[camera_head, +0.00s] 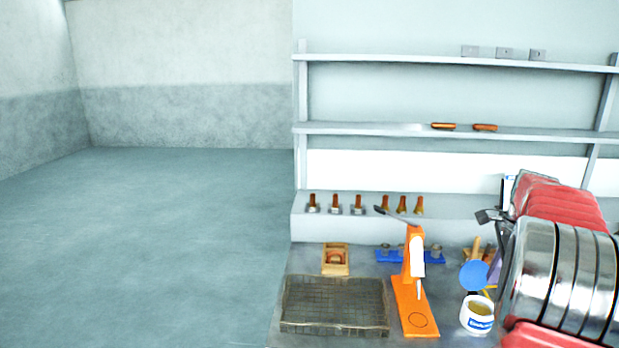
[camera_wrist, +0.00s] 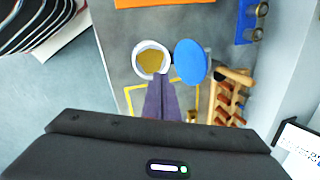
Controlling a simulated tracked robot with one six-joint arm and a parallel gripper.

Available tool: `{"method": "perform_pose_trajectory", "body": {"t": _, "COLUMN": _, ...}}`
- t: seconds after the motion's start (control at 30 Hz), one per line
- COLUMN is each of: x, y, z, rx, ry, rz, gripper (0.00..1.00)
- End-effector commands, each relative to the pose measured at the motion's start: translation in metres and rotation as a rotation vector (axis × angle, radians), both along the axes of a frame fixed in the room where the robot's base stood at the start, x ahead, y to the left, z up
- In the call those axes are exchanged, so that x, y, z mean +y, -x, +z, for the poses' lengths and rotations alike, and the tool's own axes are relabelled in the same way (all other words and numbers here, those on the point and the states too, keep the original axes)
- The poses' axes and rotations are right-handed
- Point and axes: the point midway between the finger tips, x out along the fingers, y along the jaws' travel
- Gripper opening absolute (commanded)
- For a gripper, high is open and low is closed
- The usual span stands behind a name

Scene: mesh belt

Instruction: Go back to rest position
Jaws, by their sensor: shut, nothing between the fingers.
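My gripper (camera_wrist: 162,78) is shut and empty, its purple-grey fingers together in the wrist view. Its tips overlap the lower edge of a white cup (camera_wrist: 152,47) with yellowish content; I cannot tell from this view how far above it they are. In the head view my arm comes in from the right, red and silver, and the gripper is mostly hidden behind it. The white cup (camera_head: 478,324) stands on the bench at the front right. A round blue disc (camera_head: 474,275) is just behind it and shows beside the cup in the wrist view (camera_wrist: 190,62).
An orange stand (camera_head: 414,285) with a white tool is left of the cup. A mesh tray (camera_head: 335,305), a small wooden box (camera_head: 335,260) and a blue holder (camera_head: 436,261) are on the bench. A wooden rack (camera_wrist: 233,95) is near the gripper. Shelves (camera_head: 380,128) rise behind; open floor (camera_head: 180,250) lies left.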

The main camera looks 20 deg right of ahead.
Motion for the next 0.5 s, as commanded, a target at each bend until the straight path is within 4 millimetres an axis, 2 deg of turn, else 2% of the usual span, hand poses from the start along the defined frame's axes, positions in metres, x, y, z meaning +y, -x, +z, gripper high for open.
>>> {"method": "perform_pose_trajectory", "body": {"t": 0.03, "x": 0.016, "y": -0.002, "z": 0.001, "rx": 0.01, "ry": 0.016, "rz": 0.083, "gripper": 0.0}}
{"method": "perform_pose_trajectory", "body": {"t": 0.17, "x": 0.055, "y": -0.004, "z": 0.002, "rx": 0.039, "ry": 0.062, "rz": 0.315, "gripper": 0.0}}
{"method": "perform_pose_trajectory", "body": {"t": 0.3, "x": 0.103, "y": -0.006, "z": 0.004, "rx": 0.065, "ry": 0.117, "rz": 0.573, "gripper": 0.0}}
{"method": "perform_pose_trajectory", "body": {"t": 0.5, "x": 0.171, "y": -0.002, "z": 0.006, "rx": 0.095, "ry": 0.194, "rz": 0.913, "gripper": 0.0}}
